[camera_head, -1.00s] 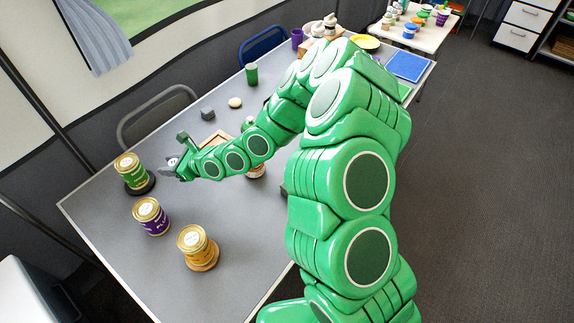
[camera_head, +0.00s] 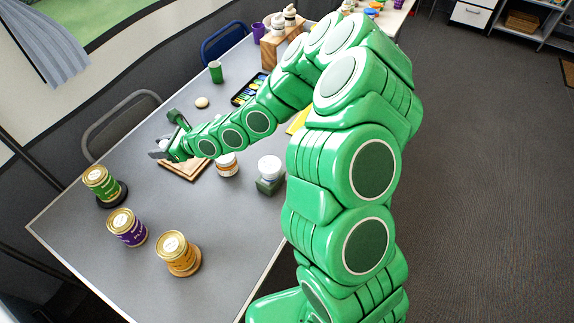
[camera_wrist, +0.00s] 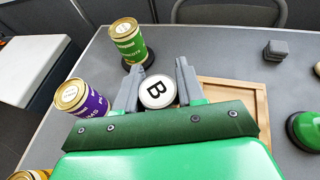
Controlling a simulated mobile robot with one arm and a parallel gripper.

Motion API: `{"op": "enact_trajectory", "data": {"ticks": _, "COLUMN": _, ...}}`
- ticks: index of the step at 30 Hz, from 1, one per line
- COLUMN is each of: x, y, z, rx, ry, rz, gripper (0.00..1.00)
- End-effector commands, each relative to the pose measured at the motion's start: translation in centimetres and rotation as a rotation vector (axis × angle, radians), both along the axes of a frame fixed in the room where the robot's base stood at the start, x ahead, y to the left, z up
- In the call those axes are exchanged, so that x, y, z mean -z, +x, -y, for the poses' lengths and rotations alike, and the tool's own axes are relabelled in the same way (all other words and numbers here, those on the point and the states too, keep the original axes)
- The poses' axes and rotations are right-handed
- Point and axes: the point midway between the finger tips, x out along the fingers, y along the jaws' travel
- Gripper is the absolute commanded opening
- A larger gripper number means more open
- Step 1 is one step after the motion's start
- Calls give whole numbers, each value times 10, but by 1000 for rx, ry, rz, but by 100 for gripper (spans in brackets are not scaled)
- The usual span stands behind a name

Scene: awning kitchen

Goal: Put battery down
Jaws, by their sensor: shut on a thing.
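My gripper (camera_head: 168,150) is over the left part of the grey table. In the wrist view its two grey fingers (camera_wrist: 158,66) stand on either side of a round white top marked with a black B (camera_wrist: 157,91), which I take to be the battery. The gripper is shut on it. Only its top shows in the wrist view, so its lower part and any gap to the table are hidden. In the head view a small pale part of it shows at the fingers. A wooden tray (camera_wrist: 234,86) lies just to the right of the fingers in the wrist view.
Green (camera_head: 101,184), purple (camera_head: 127,227) and yellow (camera_head: 177,254) tins stand at the table's left and front. A brown-and-white jar (camera_head: 227,165) and a white-lidded jar (camera_head: 270,175) stand right of the tray. Table (camera_head: 215,210) between tins and jars is clear.

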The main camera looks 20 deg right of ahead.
Motion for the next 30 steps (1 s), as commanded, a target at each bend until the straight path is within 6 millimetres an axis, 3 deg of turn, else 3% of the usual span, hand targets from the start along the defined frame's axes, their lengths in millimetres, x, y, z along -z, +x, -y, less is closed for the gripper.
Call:
{"op": "enact_trajectory", "data": {"ticks": 15, "x": -2, "y": 26, "z": 118, "rx": 108, "ry": 7, "rz": 2, "gripper": 5}}
{"op": "enact_trajectory", "data": {"ticks": 30, "x": -2, "y": 27, "z": 227, "rx": 209, "ry": 6, "rz": 4, "gripper": 5}}
